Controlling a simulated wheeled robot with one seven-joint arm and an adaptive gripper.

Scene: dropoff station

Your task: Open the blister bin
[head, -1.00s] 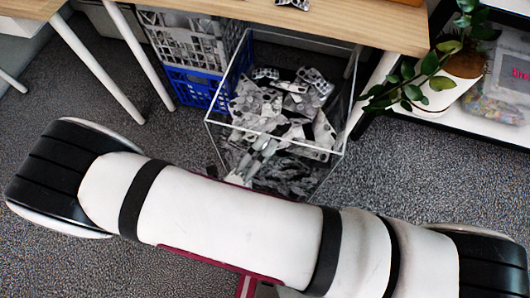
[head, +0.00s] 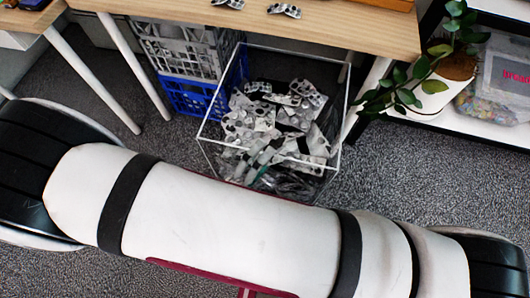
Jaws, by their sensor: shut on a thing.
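The blister bin (head: 339,160) is a clear, open-topped box on the carpet at the front edge of the wooden table. It is filled with silver and white blister packs (head: 265,115), and its top is uncovered. My white arm crosses the picture in front of the bin and hides its lower front. My gripper cannot be made out; the arm hides the space where it may be.
The wooden table (head: 330,32) has loose blister packs (head: 284,10) on top. A blue crate (head: 190,97) under a grey crate (head: 185,50) stands left of the bin. A potted plant (head: 452,75) on a white shelf is at right. Carpet right of the bin is clear.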

